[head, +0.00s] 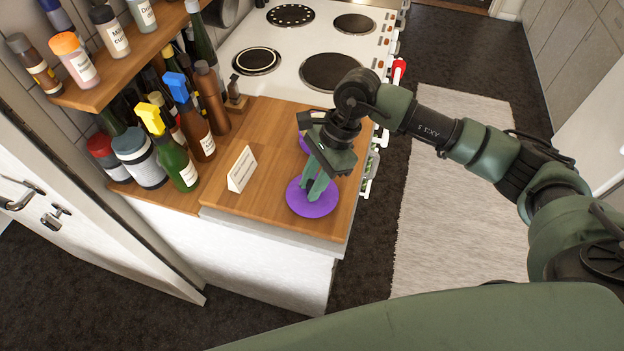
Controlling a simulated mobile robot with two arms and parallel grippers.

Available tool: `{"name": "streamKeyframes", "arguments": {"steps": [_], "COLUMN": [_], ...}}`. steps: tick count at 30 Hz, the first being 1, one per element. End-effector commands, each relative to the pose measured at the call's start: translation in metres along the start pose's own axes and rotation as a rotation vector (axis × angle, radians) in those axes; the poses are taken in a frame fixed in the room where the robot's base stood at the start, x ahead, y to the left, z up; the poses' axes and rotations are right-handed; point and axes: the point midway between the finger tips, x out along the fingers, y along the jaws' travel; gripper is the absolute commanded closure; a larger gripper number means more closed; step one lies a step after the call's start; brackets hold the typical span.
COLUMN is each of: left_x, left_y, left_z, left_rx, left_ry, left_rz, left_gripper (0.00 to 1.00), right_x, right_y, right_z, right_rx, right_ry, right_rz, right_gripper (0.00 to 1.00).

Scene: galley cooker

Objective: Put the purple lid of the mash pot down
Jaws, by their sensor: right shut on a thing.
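The purple lid (308,205) is a flat round disc over the wooden counter, near its front right corner. My right gripper (314,190) reaches down from above and is shut on the lid at its middle. The fingers hide the part they hold. I cannot tell whether the lid touches the wood or hangs just above it. Behind the gripper, a purple thing (304,143), perhaps the mash pot, shows only in part. My left gripper is not in view.
A white card (242,169) stands on the wooden counter (270,135) left of the lid. Bottles (178,160) and jars crowd the left side under a spice shelf (120,75). The white cooker (285,45) is behind. Bare wood lies between card and lid.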

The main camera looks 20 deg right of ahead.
Motion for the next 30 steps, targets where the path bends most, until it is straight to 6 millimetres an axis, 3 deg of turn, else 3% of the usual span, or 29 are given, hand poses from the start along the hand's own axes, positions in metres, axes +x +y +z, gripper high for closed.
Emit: {"name": "streamKeyframes", "arguments": {"steps": [12,13,15,25,27,30], "left_x": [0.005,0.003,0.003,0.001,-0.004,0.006], "left_y": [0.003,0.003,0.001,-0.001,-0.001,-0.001], "left_z": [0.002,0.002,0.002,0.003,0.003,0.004], "left_rx": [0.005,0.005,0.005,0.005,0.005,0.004], "left_ry": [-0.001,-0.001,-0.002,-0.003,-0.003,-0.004], "left_rz": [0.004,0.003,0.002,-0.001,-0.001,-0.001], "left_gripper": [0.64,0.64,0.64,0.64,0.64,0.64], "right_x": [0.006,0.005,0.004,0.003,-0.001,-0.013], "right_y": [0.000,0.000,0.000,0.000,0.000,-0.002], "right_z": [-0.003,-0.002,-0.002,-0.001,0.000,-0.002], "right_rx": [-0.001,-0.001,0.000,0.000,0.000,0.000], "right_ry": [0.000,0.000,0.000,0.000,0.000,0.000], "right_rz": [-0.001,-0.001,-0.001,-0.001,-0.001,-0.006], "right_gripper": [1.00,0.69,0.55,0.55,0.55,0.55]}}
